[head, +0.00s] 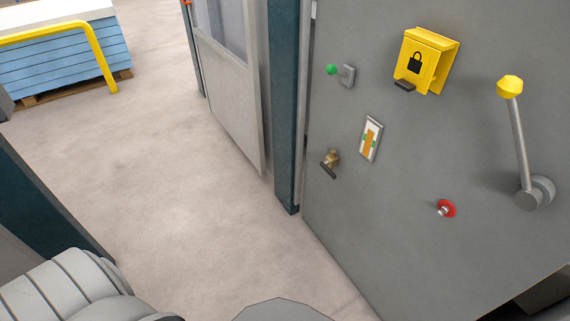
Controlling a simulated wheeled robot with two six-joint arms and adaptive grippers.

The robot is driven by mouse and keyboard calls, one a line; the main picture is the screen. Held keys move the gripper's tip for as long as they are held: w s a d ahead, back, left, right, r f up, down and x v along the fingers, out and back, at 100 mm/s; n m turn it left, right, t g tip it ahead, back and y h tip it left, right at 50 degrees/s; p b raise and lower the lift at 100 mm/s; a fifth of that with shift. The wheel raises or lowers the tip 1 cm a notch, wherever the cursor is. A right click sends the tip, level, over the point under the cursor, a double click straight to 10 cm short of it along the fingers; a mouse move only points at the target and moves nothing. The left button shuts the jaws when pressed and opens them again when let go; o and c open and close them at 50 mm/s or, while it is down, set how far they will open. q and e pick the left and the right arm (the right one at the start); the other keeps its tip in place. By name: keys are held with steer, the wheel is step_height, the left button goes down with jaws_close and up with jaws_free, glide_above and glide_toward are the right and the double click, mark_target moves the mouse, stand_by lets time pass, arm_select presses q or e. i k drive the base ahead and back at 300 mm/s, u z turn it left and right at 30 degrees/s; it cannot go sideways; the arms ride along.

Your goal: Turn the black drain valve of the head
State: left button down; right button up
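The drain valve (331,162) sits low on the left part of the grey machine panel (400,225). It has a brass-coloured body and a short black handle (327,171), which slants down to the right. Nothing touches it. Neither of my grippers shows in the head view. Pale grey rounded parts of my own body show at the bottom left and bottom centre, well apart from the valve.
Near the valve on the panel are a gauge plate (371,138), a green-knobbed switch (332,70), a yellow lock box (426,60), a red-ringed fitting (446,208) and a yellow-knobbed lever (519,140). A dark teal post (286,110) stands left. The floor (170,180) is clear.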

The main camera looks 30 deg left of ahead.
mark_target(324, 164)
steer(key=u, duration=0.3)
steer(key=k, duration=0.3)
steer(key=u, duration=0.95)
steer(key=i, duration=0.7)
steer(key=z, duration=0.3)
